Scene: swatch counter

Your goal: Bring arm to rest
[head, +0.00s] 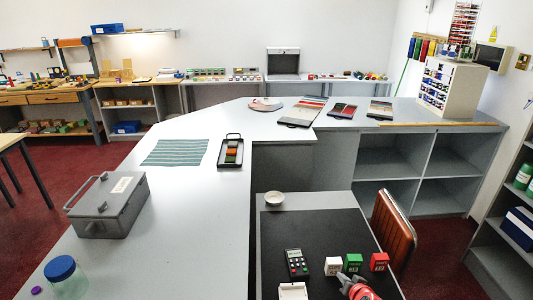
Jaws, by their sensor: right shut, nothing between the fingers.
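My right gripper (347,279) is at the bottom edge of the head view, low over the front part of the dark desk mat (300,230). It is shut, with nothing held in it. Its tips are close to a white block (333,266) and a green block (353,262), which stand just beyond it. I cannot tell whether it touches them. A red block (379,261) stands to the right of the green one. Most of my right arm is out of the picture. My left gripper is not in view.
A calculator (297,263) and a white tray or box (293,291) lie left of the gripper. A small bowl (275,199) sits at the mat's far edge. A brown chair (394,232) stands close on the right. The mat's middle is clear. A grey case (108,204) is on the left counter.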

